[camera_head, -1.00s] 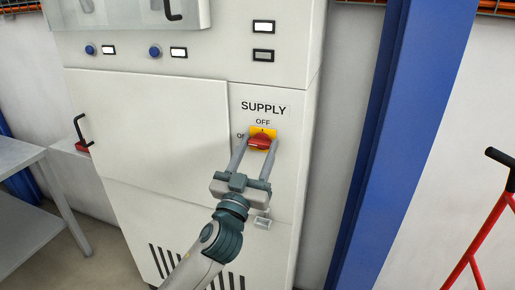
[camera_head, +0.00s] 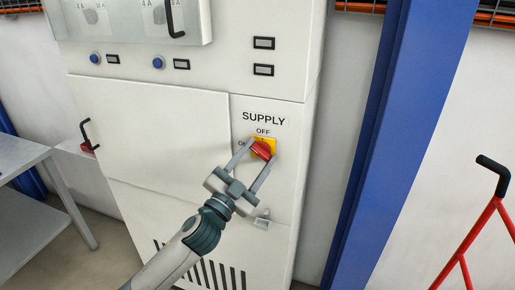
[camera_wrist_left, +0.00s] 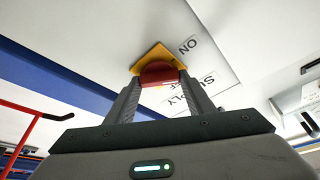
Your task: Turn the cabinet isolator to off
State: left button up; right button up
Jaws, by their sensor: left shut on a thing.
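The cabinet isolator is a red rotary handle (camera_head: 262,150) on a yellow plate (camera_head: 269,141), on the front of the white cabinet under the SUPPLY label (camera_head: 263,117). OFF is printed above the plate; the ON mark at its left is partly covered by a finger. The handle sits tilted, its left end higher. My left gripper (camera_head: 260,154) is shut on the handle, one finger on each side. The left wrist view shows the red handle (camera_wrist_left: 158,72) between the fingertips. My right gripper is in neither view.
Indicator windows (camera_head: 263,43) and blue buttons (camera_head: 158,62) line the upper panel. A blue column (camera_head: 385,150) stands right of the cabinet, with a red-framed cart (camera_head: 470,245) beyond. A grey table (camera_head: 22,155) is at left. A black door handle (camera_head: 85,133) sticks out.

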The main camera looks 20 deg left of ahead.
pick_arm(q)
jog(key=m+g+p, duration=0.1)
jog(key=m+p, duration=0.2)
jog(key=p, duration=0.1)
jog(key=m+g+h+p, duration=0.1)
jog(key=m+p, duration=0.3)
jog(key=m+g+p, duration=0.1)
jog(key=m+p, duration=0.2)
jog(key=p, duration=0.1)
jog(key=shift+r+m+g+h, duration=0.3)
jog(key=shift+r+m+g, duration=0.1)
jog(key=shift+f+m+g+p, duration=0.3)
jog(key=shift+m+p, duration=0.4)
jog(key=shift+p, duration=0.4)
jog(key=o, duration=1.1)
jog(key=shift+c, duration=0.2)
jog(key=shift+s, duration=0.1)
jog(key=shift+s+a+f+b, duration=0.15)
jog(key=shift+s+a+b, duration=0.15)
jog(key=shift+s+b, duration=0.15)
jog(key=b+v, duration=0.7)
jog(key=v, duration=0.9)
jog(key=shift+r, duration=0.2)
